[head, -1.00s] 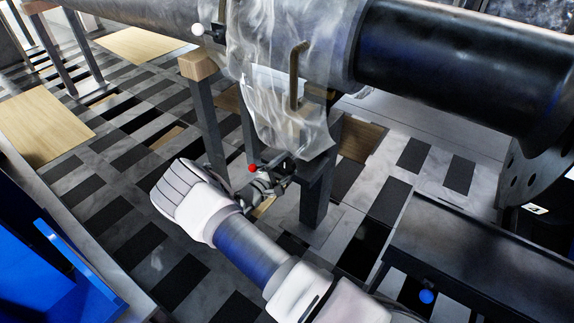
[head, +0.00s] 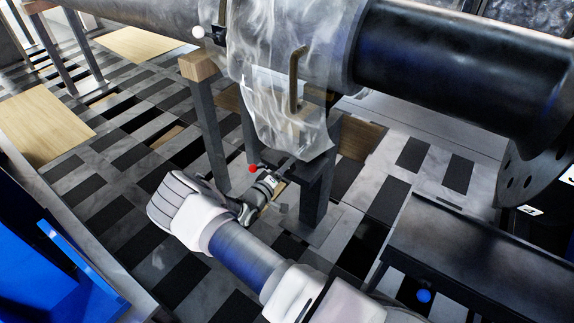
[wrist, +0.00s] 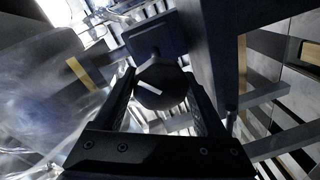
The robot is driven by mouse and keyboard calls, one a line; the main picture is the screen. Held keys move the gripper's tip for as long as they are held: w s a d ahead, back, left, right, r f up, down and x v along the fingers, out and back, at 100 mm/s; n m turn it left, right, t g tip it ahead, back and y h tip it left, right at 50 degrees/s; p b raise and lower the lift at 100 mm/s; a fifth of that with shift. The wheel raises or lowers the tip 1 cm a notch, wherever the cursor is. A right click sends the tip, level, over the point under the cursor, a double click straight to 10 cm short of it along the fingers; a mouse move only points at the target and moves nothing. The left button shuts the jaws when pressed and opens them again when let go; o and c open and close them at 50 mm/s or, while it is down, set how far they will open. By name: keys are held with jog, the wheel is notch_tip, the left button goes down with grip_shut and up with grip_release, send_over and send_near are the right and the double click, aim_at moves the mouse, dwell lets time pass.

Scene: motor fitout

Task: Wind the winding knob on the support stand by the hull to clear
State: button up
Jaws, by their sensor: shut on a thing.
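The winding knob (wrist: 165,97) is a dark round knob with a white mark on its face, seen close in the wrist view. My gripper (wrist: 160,78) is shut on it, with one finger on each side. In the head view my gripper (head: 269,181) is at the support stand (head: 314,200), a dark frame under the plastic-wrapped cylinder. The knob cannot be made out there. The white mark slants down to the right in the wrist view. A red ball (head: 253,169) on a thin bar sits just beside my gripper.
Cloudy plastic sheeting (head: 285,120) hangs over the stand, close above my gripper. A big dark cylinder (head: 450,70) runs right. A dark bench (head: 470,250) with a blue ball (head: 424,296) is at lower right. Blue equipment (head: 60,270) stands at lower left. Patterned floor lies open at left.

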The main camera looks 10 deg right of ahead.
jog(key=shift+m, duration=0.6)
jog(key=o, duration=1.3)
jog(key=shift+s+a, duration=0.1)
jog(key=p+v, duration=0.3)
jog(key=v, duration=1.4)
jog(key=shift+s+p, duration=0.2)
jog(key=shift+p, duration=0.15)
